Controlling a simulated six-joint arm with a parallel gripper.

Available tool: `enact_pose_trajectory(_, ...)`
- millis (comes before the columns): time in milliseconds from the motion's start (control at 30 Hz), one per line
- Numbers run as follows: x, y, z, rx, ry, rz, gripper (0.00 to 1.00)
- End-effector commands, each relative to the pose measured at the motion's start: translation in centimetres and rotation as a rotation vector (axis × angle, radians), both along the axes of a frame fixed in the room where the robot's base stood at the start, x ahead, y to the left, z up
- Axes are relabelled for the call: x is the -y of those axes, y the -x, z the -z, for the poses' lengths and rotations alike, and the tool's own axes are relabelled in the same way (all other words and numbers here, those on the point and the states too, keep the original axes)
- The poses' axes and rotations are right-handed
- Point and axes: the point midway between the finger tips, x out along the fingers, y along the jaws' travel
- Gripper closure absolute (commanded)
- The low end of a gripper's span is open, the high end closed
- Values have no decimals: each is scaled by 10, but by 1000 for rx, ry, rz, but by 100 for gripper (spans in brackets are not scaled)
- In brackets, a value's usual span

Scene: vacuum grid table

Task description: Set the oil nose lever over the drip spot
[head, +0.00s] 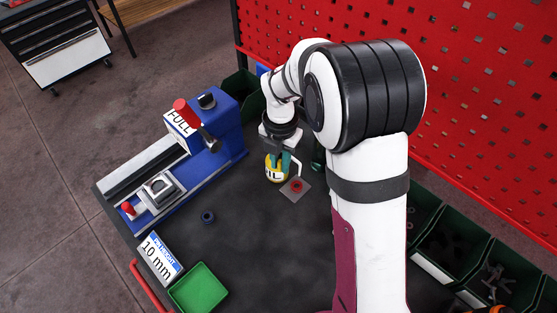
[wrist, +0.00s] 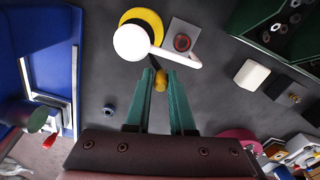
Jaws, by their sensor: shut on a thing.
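The oil can (head: 275,173) is yellow with a partly hidden label and stands on the dark table. In the wrist view its white round top (wrist: 132,42) covers part of the yellow body (wrist: 148,18). A white nose (wrist: 180,58) reaches right from the top, its tip by the near edge of the grey drip plate. My gripper (wrist: 161,76) is shut on the lever's yellow end (wrist: 160,82). In the head view, my gripper (head: 280,158) is just over the can.
A blue machine (head: 215,145) with a red-handled lever stands at left. A small dark ring (head: 207,217), a 10 mm sign (head: 160,258) and a green tray (head: 200,288) lie nearer the front. Green bins (head: 445,240) line the right edge. Open table lies before the can.

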Motion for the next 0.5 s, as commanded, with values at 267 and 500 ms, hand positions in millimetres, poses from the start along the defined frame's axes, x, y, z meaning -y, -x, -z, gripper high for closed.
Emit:
enact_pose_trajectory(267,4,-1,3,0,8,-16,100)
enact_pose_trajectory(500,5,-1,3,1,8,-14,72)
